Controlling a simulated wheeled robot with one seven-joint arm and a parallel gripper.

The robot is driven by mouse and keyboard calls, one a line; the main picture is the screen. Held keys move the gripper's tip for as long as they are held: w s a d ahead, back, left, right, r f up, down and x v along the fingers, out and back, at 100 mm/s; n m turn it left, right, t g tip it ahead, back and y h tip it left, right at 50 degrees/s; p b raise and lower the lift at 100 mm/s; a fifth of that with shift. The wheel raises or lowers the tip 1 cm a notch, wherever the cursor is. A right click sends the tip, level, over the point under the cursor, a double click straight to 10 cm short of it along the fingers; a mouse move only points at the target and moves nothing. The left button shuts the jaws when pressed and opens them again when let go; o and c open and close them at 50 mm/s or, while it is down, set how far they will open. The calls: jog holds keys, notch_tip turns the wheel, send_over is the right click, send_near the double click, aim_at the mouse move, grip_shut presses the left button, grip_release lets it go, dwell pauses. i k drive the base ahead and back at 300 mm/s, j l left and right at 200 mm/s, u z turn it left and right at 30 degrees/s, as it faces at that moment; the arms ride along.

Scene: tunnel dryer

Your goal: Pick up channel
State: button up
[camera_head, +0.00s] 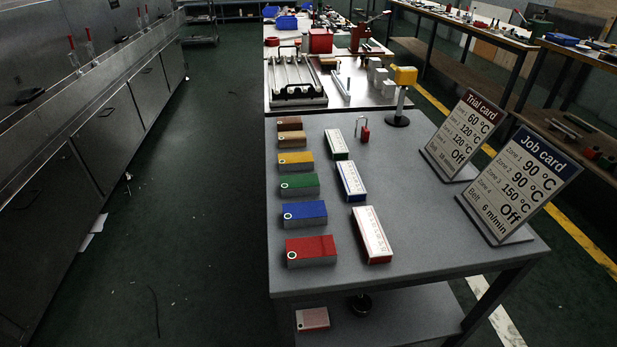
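A pale grey, narrow, long piece (341,86) lies on the far part of the table, right of a black-handled tray (300,103). It looks like the channel, but its profile is too small to tell for sure. Several pale rails (292,78) lie side by side on the tray. My gripper is not in view.
Several coloured blocks (311,251) line the near table's left side, with slim boxes (372,235) beside them. Two cards, Trial (466,131) and Job (524,182), stand at right. A yellow-headed post (405,77) stands behind. Steel cabinets (105,140) line the left; the floor (205,190) between is mostly clear.

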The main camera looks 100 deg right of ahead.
aim_at(297, 185)
jog(key=i+l+z, duration=0.15)
jog(key=l+z, duration=0.25)
jog(key=i+l+z, duration=0.15)
jog(key=z, duration=0.3)
jog(key=i+l+z, duration=0.15)
jog(key=i+z, duration=0.25)
jog(key=i+l+z, duration=0.1)
jog(key=z, duration=0.35)
jog(key=i+z, duration=0.4)
jog(key=k, duration=0.1)
